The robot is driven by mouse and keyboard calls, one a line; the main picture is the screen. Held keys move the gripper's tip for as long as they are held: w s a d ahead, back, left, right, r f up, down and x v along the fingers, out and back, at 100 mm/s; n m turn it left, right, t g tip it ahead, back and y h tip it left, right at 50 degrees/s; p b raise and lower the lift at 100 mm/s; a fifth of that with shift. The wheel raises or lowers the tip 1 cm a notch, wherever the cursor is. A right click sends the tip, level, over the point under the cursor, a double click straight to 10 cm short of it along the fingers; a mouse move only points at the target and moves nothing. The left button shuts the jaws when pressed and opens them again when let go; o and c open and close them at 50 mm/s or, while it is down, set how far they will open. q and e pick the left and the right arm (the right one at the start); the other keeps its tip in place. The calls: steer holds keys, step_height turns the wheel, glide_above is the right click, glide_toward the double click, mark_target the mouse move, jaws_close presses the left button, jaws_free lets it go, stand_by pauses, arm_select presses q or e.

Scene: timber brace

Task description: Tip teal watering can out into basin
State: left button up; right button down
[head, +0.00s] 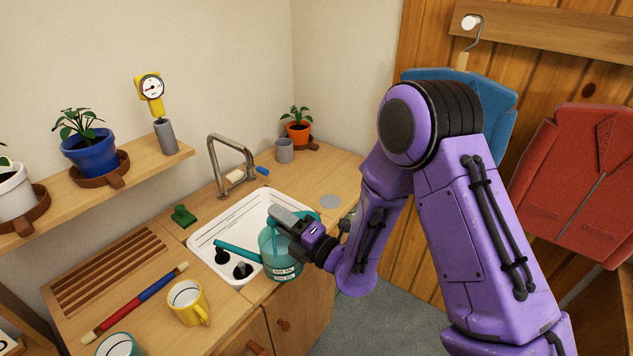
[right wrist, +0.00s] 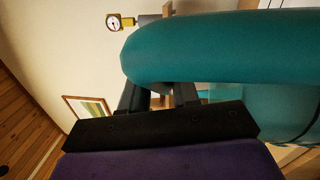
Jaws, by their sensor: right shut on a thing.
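The teal watering can (head: 283,267) appears over the front right edge of the white basin (head: 221,228). Its spout points left across the basin, and its body looks roughly upright; I cannot tell its exact tilt. My right gripper (head: 291,221) is shut on the can's handle at the top. In the right wrist view, the teal handle (right wrist: 220,48) fills the upper right, with my right gripper's dark fingers (right wrist: 160,94) against it. The handle partly hides the fingertips. No water is visible leaving the spout. My left gripper is not in view.
A metal tap (head: 213,160) stands behind the basin. Two dark round things (head: 242,270) show by the spout. A grey cup (head: 284,151) stands at the back.

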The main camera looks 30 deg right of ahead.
steer(key=w+d+f+b, duration=0.2)
steer(key=w+d+f, duration=0.1)
steer(key=w+d, duration=0.5)
steer(key=w+d+f+b, duration=0.3)
steer(key=w+d, duration=0.5)
steer(key=d, duration=0.3)
steer(key=shift+f, duration=0.2)
steer(key=shift+a+r, duration=0.1)
steer(key=n+g, duration=0.1)
steer(key=w+a+n+g+h+p, duration=0.1)
steer(key=a, duration=0.1)
steer(key=shift+w+a+r+n+g, duration=0.15)
steer(key=shift+a+r+n+g, duration=0.1)
steer(key=shift+r+n+g, duration=0.15)
